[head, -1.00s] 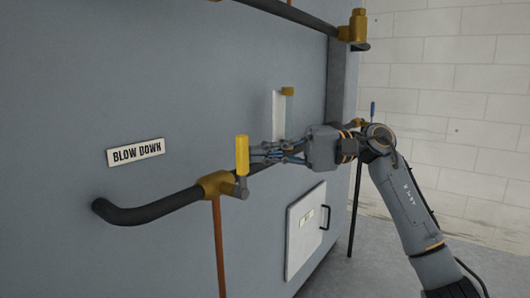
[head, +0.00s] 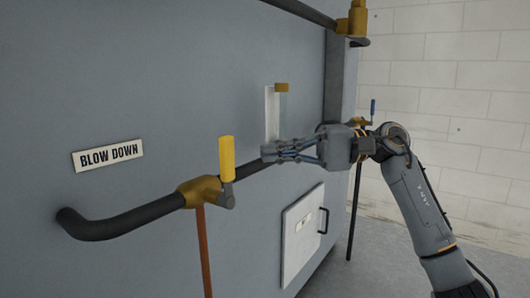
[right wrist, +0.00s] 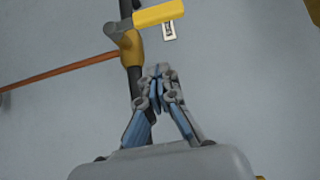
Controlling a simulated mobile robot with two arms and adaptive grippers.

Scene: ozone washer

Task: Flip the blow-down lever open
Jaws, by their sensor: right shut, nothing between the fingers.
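The blow-down lever has a yellow handle (head: 226,158) that stands upright on a brass valve (head: 200,190) on the dark pipe, right of the BLOW DOWN label (head: 108,156). In the right wrist view the yellow handle (right wrist: 158,13) and brass valve (right wrist: 131,48) lie ahead of the fingers. My right gripper (head: 268,153) is shut and empty, to the right of the handle with a gap between them. It also shows in the right wrist view (right wrist: 158,72). My left gripper is not in view.
The dark pipe (head: 130,220) runs along the grey washer wall, and an orange-brown pipe (head: 206,255) drops from the valve. Right of it are a panel with a handle (head: 303,235) and a sight gauge (head: 272,112). Another brass valve (head: 357,20) is at top right.

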